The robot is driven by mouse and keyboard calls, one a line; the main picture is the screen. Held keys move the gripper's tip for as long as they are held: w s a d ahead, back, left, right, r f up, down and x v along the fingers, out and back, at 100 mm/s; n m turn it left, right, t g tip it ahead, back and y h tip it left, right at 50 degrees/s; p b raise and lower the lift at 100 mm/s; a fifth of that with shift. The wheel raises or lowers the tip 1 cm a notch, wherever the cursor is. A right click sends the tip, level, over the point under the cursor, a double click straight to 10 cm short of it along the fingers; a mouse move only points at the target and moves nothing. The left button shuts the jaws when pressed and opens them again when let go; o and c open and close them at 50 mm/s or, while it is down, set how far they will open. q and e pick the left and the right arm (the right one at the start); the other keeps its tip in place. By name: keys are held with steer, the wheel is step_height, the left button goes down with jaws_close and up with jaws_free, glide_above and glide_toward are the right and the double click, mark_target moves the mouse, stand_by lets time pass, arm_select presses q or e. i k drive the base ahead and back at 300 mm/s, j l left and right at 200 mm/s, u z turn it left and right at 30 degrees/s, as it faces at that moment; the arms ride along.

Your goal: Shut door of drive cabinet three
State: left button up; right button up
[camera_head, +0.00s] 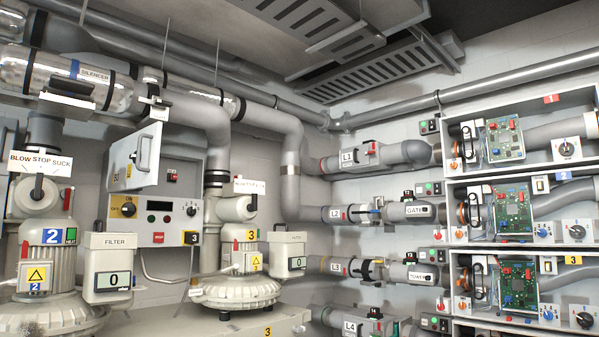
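A grey wall cabinet (181,171) with a black "3" plate (192,238) on its lower front stands at left centre, behind blower 3. Its white door (131,160) stands open, swung out to the left and tilted in the view, with a dark handle (146,152) near its right edge. Part of the open interior shows to the right of the door, with a small red part (172,176) inside. The lower front holds a knob (123,207), a small display and a red label. The hinge line is hard to make out. Neither of my grippers is in view.
Blower 3 (236,290) and filter box (108,265) stand in front of the cabinet. Blower 2 (46,255) is at far left. Grey pipes (292,150) run overhead. At right, numbered open bays (515,210) hold green circuit boards and knobs.

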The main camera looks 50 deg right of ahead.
mark_target(125, 175)
steer(key=j+z, duration=0.4)
steer(key=j, duration=0.15)
steer(key=j+z, duration=0.4)
steer(key=j, duration=0.15)
steer(key=k+j+z, duration=0.15)
steer(key=j+z, duration=0.25)
steer(key=j, duration=0.15)
